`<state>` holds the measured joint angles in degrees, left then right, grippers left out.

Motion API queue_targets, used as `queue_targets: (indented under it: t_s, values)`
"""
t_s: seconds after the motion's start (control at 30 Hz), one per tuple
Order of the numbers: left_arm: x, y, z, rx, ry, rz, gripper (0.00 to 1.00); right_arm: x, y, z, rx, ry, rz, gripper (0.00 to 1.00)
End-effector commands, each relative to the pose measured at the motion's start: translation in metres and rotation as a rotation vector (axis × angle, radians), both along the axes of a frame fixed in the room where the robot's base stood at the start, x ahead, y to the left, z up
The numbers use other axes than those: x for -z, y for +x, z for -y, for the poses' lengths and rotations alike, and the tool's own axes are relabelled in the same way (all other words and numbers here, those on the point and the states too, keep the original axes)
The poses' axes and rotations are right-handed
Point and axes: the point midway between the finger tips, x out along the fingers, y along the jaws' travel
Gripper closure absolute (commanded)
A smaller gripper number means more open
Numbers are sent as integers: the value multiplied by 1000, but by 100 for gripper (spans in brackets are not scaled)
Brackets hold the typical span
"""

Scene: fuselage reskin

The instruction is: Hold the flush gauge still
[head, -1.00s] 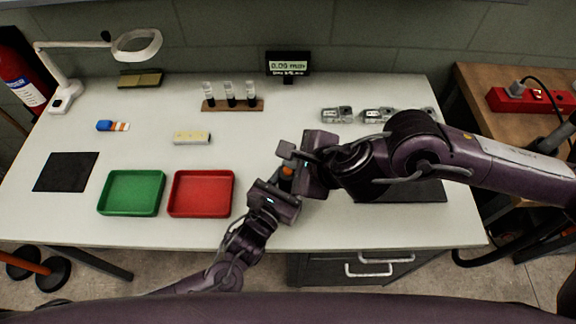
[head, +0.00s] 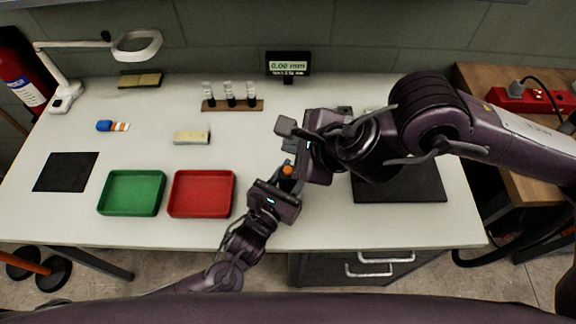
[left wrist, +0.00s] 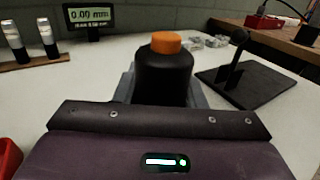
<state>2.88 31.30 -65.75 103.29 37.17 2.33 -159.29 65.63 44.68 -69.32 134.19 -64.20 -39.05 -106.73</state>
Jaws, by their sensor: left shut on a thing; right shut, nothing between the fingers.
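The flush gauge is a black cylinder with an orange cap (head: 287,170). It stands upright in my left gripper (head: 284,178), which is shut on it above the front middle of the table. In the left wrist view the gauge's black body (left wrist: 163,80) fills the middle, and its lower end is hidden by the gripper. A small display (head: 288,64) at the back reads 0.00 mm.
A red tray (head: 202,214) and a green tray (head: 131,212) stand left of my left gripper. A rack of vials (head: 232,104) is at the back.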

Motion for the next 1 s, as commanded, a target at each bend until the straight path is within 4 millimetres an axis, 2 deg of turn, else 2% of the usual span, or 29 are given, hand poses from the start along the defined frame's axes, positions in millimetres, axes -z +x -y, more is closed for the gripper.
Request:
queue_targets:
  t_s: [0.43, 0.47, 0.63, 1.0]
  values:
    - [0, 0, 0, 0, -1, 1, 95, 0, 0, 0, 0, 0, 0, 100]
    - [0, 0, 0, 0, -1, 1, 61, 0, 0, 0, 0, 0, 0, 100]
    - [0, 0, 0, 0, -1, 1, 38, 0, 0, 0, 1, 1, 0, 100]
    - [0, -5, -3, 1, 0, -1, 38, 0, 0, 0, 0, 0, 0, 100]
